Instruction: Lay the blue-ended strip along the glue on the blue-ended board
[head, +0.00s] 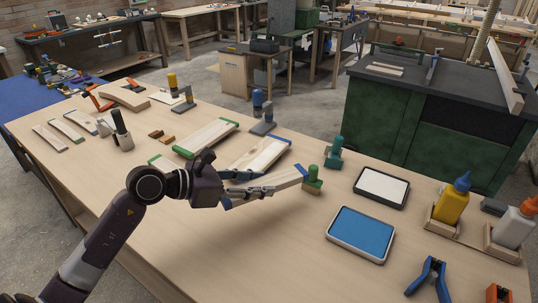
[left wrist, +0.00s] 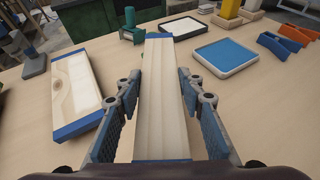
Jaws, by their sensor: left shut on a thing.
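My left gripper (head: 258,188) is shut on the blue-ended strip (head: 284,183), a long pale wooden piece held above the table. In the left wrist view the strip (left wrist: 160,95) runs lengthwise between the fingers, with a blue far end and a blue near end. The blue-ended board (head: 258,152) lies on the table behind the gripper. In the left wrist view the board (left wrist: 80,85) lies left of the strip, apart from it, with a whitish patch on its top that looks like glue. My arm and gripper hide part of the board in the head view. My right gripper is not in view.
A green-ended board (head: 207,136) lies to the left. A green-topped tool (head: 313,182) stands close to the strip's far end, and a teal one (head: 334,153) behind it. A blue-filled tray (head: 361,235) and a white-filled tray (head: 382,187) lie right.

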